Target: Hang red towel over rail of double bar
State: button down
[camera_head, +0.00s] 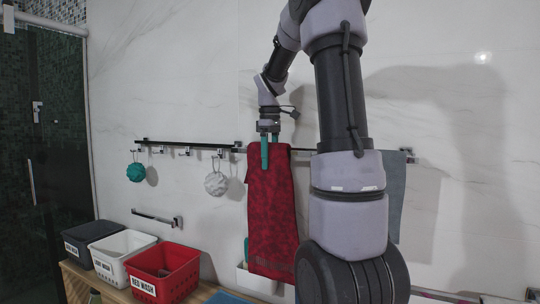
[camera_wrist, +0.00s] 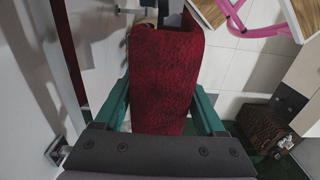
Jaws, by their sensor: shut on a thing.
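The red towel (camera_head: 271,215) hangs long and flat in the head view, its top edge at about the height of the double bar (camera_head: 302,153). My gripper (camera_head: 268,152) is above and at the towel's top, shut on it, with green fingers along it. In the wrist view the towel (camera_wrist: 163,75) lies between the two green fingers. A bar (camera_wrist: 70,55) runs to the left of the towel there. Whether the towel lies over a rail or in front of it I cannot tell. My arm hides the middle of the double bar.
A grey towel (camera_head: 395,195) hangs at the bar's right end. A hook rail with a teal puff (camera_head: 136,172) and a white puff (camera_head: 215,184) is at left. A red basket (camera_head: 165,272) and other bins stand below. A white holder (camera_head: 258,281) is under the towel.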

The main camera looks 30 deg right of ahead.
dwell(0.3)
grip_release()
notch_tip(320, 180, up, 11)
jog(key=shift+f, duration=0.15)
jog(key=s+a+f+m+t+y, duration=0.1)
jog(key=s+a+f+m+t, duration=0.2)
jog(key=s+a+m, duration=0.3)
jog(key=s+a+f+m+t+y, duration=0.1)
jog(key=s+a+f+m+t, duration=0.3)
jog(key=s, duration=0.9)
jog(key=a+f+m, duration=0.1)
jog(key=a, duration=0.2)
jog(key=shift+s+a+f+m, duration=0.2)
jog(key=shift+s+m, duration=0.1)
jog(key=shift+m, duration=0.1)
